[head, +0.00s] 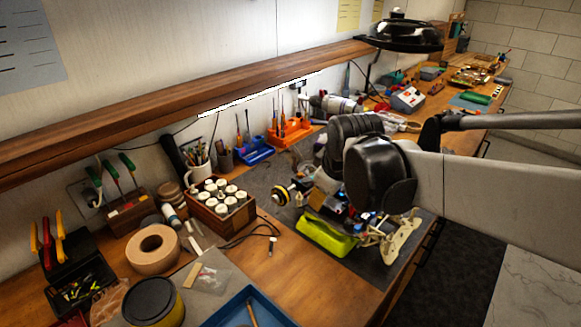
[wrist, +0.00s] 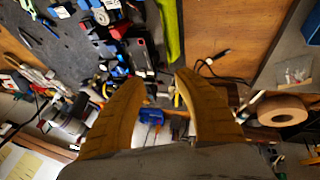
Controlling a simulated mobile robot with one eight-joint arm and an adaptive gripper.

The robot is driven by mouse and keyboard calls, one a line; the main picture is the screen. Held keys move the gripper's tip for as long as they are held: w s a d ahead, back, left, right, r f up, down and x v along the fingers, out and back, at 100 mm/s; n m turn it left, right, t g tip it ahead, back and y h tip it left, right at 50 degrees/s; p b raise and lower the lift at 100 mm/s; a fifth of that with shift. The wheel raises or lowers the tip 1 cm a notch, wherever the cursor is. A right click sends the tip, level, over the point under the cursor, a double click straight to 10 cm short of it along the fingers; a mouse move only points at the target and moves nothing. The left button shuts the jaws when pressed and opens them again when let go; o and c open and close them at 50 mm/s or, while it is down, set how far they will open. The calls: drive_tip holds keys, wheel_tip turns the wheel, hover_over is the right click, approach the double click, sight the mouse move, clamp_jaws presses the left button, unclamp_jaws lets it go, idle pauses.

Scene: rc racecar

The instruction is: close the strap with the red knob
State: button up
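The RC car (head: 338,205) sits on the dark mat, partly hidden behind my arm in the head view. In the wrist view the car's cluttered chassis (wrist: 118,38) lies at the upper left, with blue, black and white parts. In the head view my wrist hides the fingertips.
A yellow-green piece (head: 326,238) lies in front of the car. A wooden box of white-capped bottles (head: 222,205) and a tape roll (head: 153,248) stand to the left. A shelf (head: 200,97) overhangs the bench's back. Bare wood lies around the small cable end (head: 272,245).

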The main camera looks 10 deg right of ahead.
drive_tip(key=b+x, duration=0.2)
drive_tip(key=x, duration=0.4)
drive_tip(key=shift+w+f, duration=0.2)
drive_tip(key=shift+f, duration=0.15)
drive_tip(key=shift+c, duration=0.4)
clamp_jaws()
